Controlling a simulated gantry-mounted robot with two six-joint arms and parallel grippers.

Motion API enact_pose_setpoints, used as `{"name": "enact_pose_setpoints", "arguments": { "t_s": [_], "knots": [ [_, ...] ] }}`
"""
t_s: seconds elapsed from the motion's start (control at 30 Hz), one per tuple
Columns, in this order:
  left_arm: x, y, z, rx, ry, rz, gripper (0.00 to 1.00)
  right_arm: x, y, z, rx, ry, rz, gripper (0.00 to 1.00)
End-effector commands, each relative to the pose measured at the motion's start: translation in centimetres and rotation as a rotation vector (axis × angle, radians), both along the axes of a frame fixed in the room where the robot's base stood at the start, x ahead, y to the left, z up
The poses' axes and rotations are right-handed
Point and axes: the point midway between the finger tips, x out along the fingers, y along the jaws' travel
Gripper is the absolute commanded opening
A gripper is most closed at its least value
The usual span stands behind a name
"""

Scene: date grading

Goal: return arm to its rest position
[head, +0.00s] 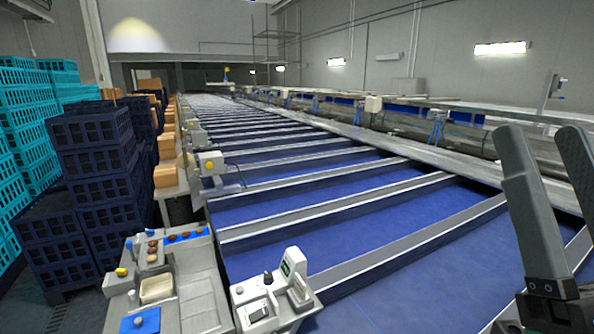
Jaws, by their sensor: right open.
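My right gripper (553,205) stands at the right edge in the head view, its two grey fingers pointing up and apart. It is open, with nothing between the fingers. It is in front of the blue conveyor lanes and well away from the workstation at the lower left. The rest of the right arm is mostly cut off by the frame's lower right edge. My left gripper does not show.
A grey workstation (200,292) at the lower left carries several dates, a pale tray (156,288) and a measuring device (292,270). Blue conveyor lanes (300,202) with metal dividers run into the distance. Dark blue crates (92,168) and teal crates (25,115) are stacked at left.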

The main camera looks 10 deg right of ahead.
Motion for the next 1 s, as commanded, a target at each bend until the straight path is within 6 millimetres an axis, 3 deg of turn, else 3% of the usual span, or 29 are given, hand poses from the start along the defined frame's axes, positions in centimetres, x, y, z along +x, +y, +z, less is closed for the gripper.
{"name": "enact_pose_setpoints", "arguments": {
  "t_s": [0.07,0.1,0.27,0.5,0.6,0.73,1.0],
  "knots": [
    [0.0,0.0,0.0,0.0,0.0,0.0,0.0,-1.1,4.1,-0.3,-0.014,0.066,0.16,0.59],
    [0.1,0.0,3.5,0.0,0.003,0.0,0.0,-0.7,3.3,3.3,-0.01,0.066,0.135,0.59],
    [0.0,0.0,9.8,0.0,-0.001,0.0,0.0,-0.5,3.1,9.3,-0.009,0.069,0.129,0.59],
    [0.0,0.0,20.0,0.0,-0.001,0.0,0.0,-0.4,3.1,19.5,-0.009,0.07,0.126,0.59],
    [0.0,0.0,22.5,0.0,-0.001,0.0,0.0,-0.4,3.0,22.0,-0.009,0.07,0.125,0.59],
    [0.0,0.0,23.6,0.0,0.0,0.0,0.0,-0.4,3.0,23.1,-0.009,0.071,0.125,0.59],
    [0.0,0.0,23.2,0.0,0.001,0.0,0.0,-0.4,3.0,22.7,-0.008,0.07,0.124,0.59]
  ]
}}
